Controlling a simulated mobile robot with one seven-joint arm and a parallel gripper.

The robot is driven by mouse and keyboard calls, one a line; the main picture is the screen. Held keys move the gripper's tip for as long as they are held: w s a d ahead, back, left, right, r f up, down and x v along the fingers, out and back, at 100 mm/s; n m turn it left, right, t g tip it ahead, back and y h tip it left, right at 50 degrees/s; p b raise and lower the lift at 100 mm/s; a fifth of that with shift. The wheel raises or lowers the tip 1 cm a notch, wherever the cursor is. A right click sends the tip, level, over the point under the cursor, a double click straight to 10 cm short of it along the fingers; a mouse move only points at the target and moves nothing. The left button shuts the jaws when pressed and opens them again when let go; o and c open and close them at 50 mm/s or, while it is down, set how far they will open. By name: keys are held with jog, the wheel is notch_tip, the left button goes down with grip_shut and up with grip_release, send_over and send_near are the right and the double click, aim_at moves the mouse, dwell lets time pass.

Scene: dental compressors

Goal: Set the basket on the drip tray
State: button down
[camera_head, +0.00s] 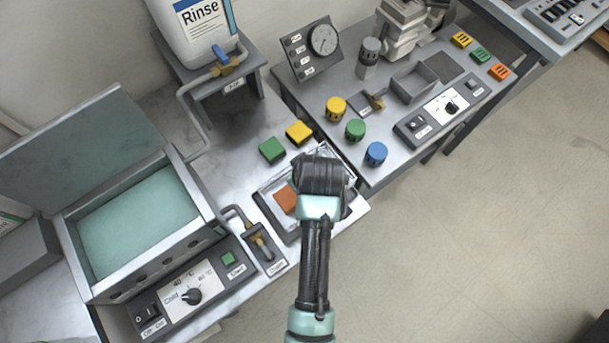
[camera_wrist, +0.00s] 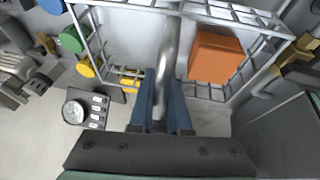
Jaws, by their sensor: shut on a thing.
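My gripper (camera_head: 318,160) is over the tray on the left bench in the head view. In the wrist view its blue fingers (camera_wrist: 162,112) are shut on the upright metal handle (camera_wrist: 168,50) of the wire basket (camera_wrist: 235,13). An orange block (camera_wrist: 215,57) shows within the basket's wires; it also shows left of my gripper in the head view (camera_head: 285,199). The grey drip tray (camera_head: 264,207) lies under my gripper, partly hidden by it. I cannot tell whether the basket touches the tray.
A green block (camera_head: 272,150) and a yellow block (camera_head: 299,132) lie just behind the tray. An open bath (camera_head: 140,215) stands left, with a brass valve (camera_head: 258,243) near the tray. A gauge panel (camera_head: 312,46) and coloured cylinders (camera_head: 355,130) stand on the right bench.

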jog(key=shift+f, duration=1.5)
jog(key=c, duration=0.9)
grip_release()
